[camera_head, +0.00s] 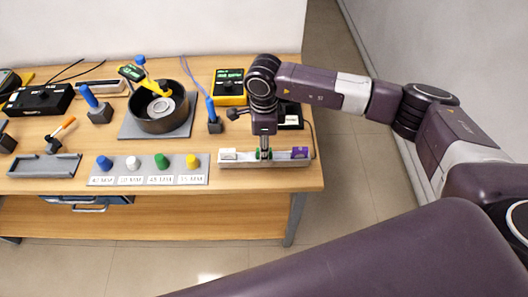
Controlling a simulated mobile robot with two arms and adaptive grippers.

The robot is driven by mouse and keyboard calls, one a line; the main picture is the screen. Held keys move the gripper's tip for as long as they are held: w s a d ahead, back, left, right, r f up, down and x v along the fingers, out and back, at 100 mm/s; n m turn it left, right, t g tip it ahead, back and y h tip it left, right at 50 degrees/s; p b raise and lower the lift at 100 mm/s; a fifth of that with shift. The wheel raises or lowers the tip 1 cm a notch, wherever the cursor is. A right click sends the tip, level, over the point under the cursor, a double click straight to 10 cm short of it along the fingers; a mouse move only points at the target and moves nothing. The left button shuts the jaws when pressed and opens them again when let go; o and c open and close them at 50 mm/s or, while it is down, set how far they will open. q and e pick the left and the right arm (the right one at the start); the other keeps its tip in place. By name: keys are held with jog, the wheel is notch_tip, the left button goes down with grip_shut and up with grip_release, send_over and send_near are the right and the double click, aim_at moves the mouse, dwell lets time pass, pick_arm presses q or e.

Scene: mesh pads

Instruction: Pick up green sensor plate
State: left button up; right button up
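A pale rail-like holder (225,163) lies at the front right of the wooden table. Something green (258,154), which may be the green sensor plate, shows in its middle, between a white block (228,154) and a purple block (299,153). My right gripper (265,154) comes down from above, with its narrow tip right at the green piece and partly covering it. I cannot tell whether its fingers are open or closed on it. My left gripper is not in view.
Left of the holder, a labelled strip (148,181) carries blue, white, green (161,160) and yellow knobs. Behind stand a dark round pot (160,115), a blue-handled tool (212,115) and a yellow meter (229,88). The table's right edge is close to the holder.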

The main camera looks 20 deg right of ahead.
grip_shut()
dwell(0.3)
notch_tip(320, 180, up, 20)
jog(key=b, duration=0.5)
jog(key=shift+b, duration=0.4)
